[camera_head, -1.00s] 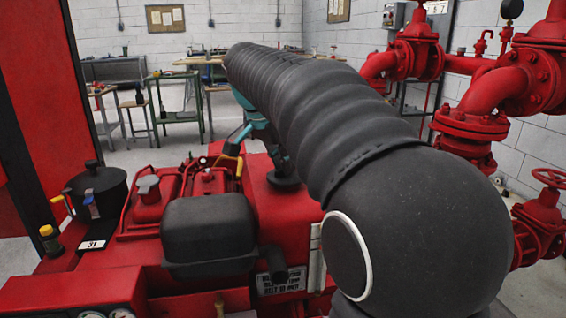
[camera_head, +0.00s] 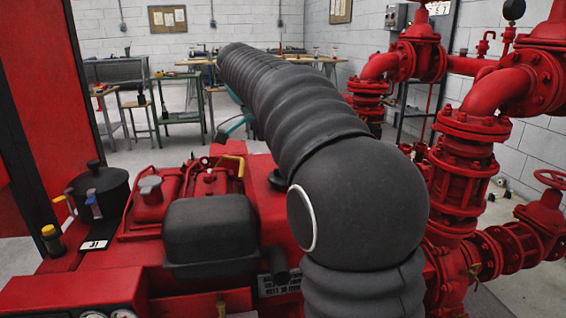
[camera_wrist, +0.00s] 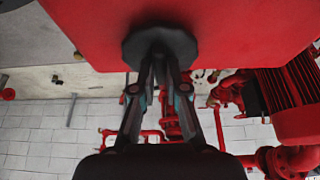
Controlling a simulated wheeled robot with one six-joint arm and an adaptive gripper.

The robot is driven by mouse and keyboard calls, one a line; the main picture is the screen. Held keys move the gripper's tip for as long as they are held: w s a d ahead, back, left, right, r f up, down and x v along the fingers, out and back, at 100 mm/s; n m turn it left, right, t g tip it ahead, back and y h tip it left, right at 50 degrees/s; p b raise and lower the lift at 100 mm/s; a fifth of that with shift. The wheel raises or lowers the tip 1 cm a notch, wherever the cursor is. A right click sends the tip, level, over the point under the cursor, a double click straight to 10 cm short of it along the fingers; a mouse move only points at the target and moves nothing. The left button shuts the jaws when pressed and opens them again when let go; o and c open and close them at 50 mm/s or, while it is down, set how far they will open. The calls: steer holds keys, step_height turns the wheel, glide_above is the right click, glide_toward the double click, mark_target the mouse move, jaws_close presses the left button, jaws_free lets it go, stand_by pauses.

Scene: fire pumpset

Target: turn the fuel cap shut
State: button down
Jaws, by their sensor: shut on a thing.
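The fuel cap (camera_wrist: 184,42) is a dark, many-sided knob on the red tank (camera_wrist: 235,30), at the top middle of the wrist view. My gripper (camera_wrist: 162,56) has both fingers closed together on the cap, and the fingertips partly cover it. In the head view a dark edge of the cap (camera_head: 277,180) shows on top of the red tank (camera_head: 258,172), beside my arm. My gripper is hidden behind my arm there.
A dark grey box-shaped engine part (camera_head: 208,232) stands left of the tank. A black pot-like canister (camera_head: 98,190) is further left. Red pipes and valves (camera_head: 468,165) rise close on the right. Workbenches (camera_head: 183,112) stand at the back, with open floor before them.

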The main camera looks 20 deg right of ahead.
mark_target(270, 176)
stand_by(0.4)
steer(key=c, duration=1.2)
jaws_free()
steer(key=shift+v, duration=3.8)
